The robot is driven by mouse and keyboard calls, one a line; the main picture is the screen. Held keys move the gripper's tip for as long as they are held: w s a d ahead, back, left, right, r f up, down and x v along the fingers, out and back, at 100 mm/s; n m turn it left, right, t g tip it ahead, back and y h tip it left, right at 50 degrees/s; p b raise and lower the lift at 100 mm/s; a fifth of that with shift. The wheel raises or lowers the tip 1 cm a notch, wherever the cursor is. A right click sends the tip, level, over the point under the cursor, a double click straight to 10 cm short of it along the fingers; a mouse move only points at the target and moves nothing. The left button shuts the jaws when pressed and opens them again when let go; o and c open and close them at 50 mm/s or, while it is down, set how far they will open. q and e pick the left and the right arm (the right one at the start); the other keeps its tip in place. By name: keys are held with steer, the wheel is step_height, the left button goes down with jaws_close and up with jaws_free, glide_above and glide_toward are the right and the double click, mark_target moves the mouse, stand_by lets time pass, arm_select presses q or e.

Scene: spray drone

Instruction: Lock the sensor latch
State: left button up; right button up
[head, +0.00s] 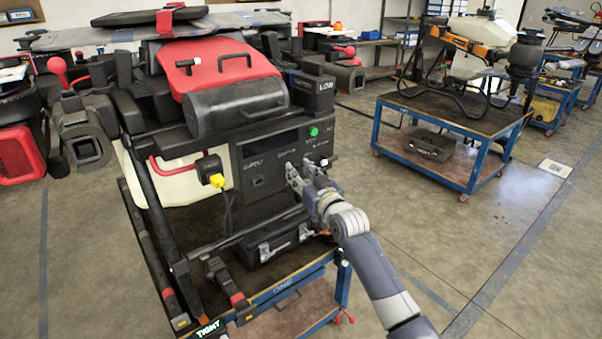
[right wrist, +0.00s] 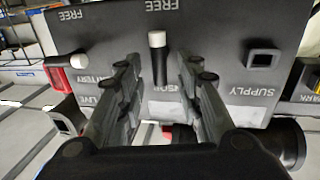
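The sensor latch is a short dark lever with a white tip (right wrist: 157,45). In the right wrist view it stands between the fingers of my right gripper (right wrist: 162,88), above a partly hidden label that seems to read SENSOR. The fingers are apart, one on each side of the lever, with visible gaps. In the head view my right gripper (head: 298,176) is at the front panel of the spray drone (head: 255,165) and hides the latch there. My left gripper is not in view.
Another white-tipped lever (right wrist: 78,62) is at the panel's left in the wrist view, and a square socket (right wrist: 264,58) at its right. In the head view a yellow plug (head: 217,181) is left of the panel and a green light (head: 314,131) at its upper right.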

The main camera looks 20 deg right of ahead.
jaws_close()
steer(key=shift+n, duration=0.3)
steer(key=shift+s+a+f+n+t+y+b, duration=0.2)
steer(key=shift+n+y+b, duration=0.8)
steer(key=shift+n, duration=2.25)
steer(key=shift+w+a+f+n+t+y+b, duration=0.15)
steer(key=shift+f+n+y+b, duration=0.35)
steer(key=shift+n+b, duration=1.95)
steer(key=shift+s+a+f+n+t+y+b, duration=0.1)
steer(key=shift+a+f+n+t+y+b, duration=0.3)
steer(key=shift+n, duration=3.6)
steer(key=shift+d, duration=0.2)
jaws_free()
